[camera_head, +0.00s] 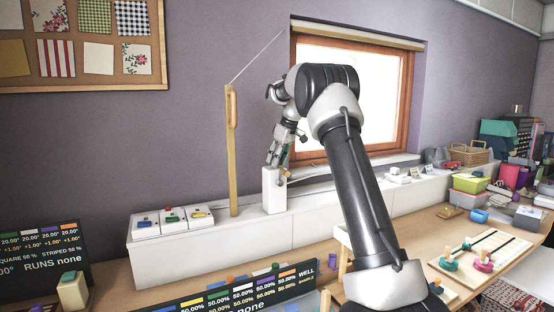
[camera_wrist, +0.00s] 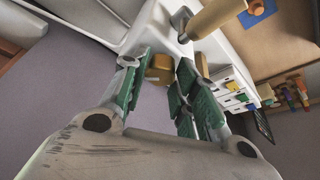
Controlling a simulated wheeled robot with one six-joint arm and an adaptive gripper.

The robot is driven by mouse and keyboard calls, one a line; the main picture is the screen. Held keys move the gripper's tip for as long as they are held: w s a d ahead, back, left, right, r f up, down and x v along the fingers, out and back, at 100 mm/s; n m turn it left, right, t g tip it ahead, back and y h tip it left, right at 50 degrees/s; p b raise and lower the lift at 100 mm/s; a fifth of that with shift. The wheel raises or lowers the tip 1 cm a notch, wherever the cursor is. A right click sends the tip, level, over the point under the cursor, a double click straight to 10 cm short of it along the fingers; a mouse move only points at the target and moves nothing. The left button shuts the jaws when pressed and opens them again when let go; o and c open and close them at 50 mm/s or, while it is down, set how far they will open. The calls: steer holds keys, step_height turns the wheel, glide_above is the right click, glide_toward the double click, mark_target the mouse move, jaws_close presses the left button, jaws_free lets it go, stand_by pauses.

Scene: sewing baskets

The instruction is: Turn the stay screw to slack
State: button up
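My gripper (camera_head: 272,160) points down at the top of a small white block (camera_head: 274,195) on the white ledge below the window. In the wrist view my gripper (camera_wrist: 158,72) has its green-padded fingers spread apart. A brass-coloured knob (camera_wrist: 160,66), which looks like the stay screw, shows between and just beyond the fingertips. I cannot tell if either finger touches it. In the head view the knob is too small and too close to the fingers to make out surely. How far it is turned cannot be read.
A wooden post (camera_head: 233,160) stands close left of the white block, with a cord (camera_head: 258,57) running up to the window frame. White boxes with coloured tops (camera_head: 172,217) sit at the ledge's left. Signboards (camera_head: 245,290) and coloured containers (camera_head: 470,183) stand nearer and right.

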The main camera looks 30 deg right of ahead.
steer(key=shift+n, duration=0.4)
steer(key=n+g+y, duration=0.1)
steer(key=n, duration=0.2)
steer(key=shift+w+d+n, duration=0.1)
steer(key=shift+d+n, duration=0.05)
steer(key=shift+n, duration=0.15)
steer(key=shift+n+g+y, duration=0.6)
steer(key=shift+n+g, duration=0.1)
steer(key=shift+n, duration=1.2)
steer(key=shift+r, duration=0.1)
steer(key=o, duration=1)
steer(key=v, duration=0.2)
steer(key=shift+d+r, duration=0.2)
steer(key=shift+r, duration=0.15)
steer(key=s+d, duration=0.1)
steer(key=d, duration=0.2)
steer(key=s+d, duration=0.2)
steer(key=d, duration=0.2)
steer(key=s+d, duration=0.1)
steer(key=d, duration=0.3)
steer(key=shift+s+r, duration=0.1)
steer(key=shift+s, duration=0.15)
